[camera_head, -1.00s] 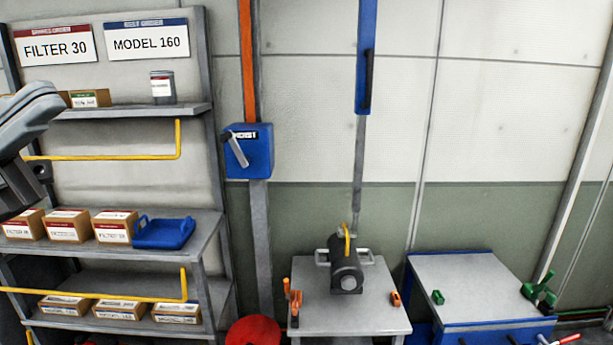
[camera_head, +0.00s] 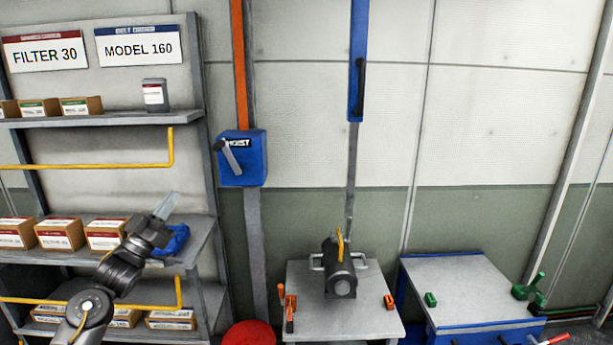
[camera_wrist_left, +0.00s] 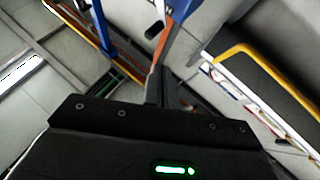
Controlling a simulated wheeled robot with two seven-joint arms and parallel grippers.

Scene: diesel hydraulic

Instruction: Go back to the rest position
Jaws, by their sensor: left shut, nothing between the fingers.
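My left gripper (camera_head: 166,206) is in the head view at the lower left, in front of the shelf rack. It points up and to the right, its fingers together with nothing between them. It partly covers a blue tray (camera_head: 178,240) on the middle shelf; I cannot tell the gap in depth. In the left wrist view the dark gripper body fills the bottom, and the view looks up past the rack toward the ceiling. My right gripper is in neither view.
The shelf rack (camera_head: 160,118) holds several boxes and a grey canister (camera_head: 154,95). A blue hoist box (camera_head: 241,158) hangs on the post. A grey table (camera_head: 345,317) carries a dark cylinder (camera_head: 340,268). A blue-edged bench (camera_head: 462,285) stands right.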

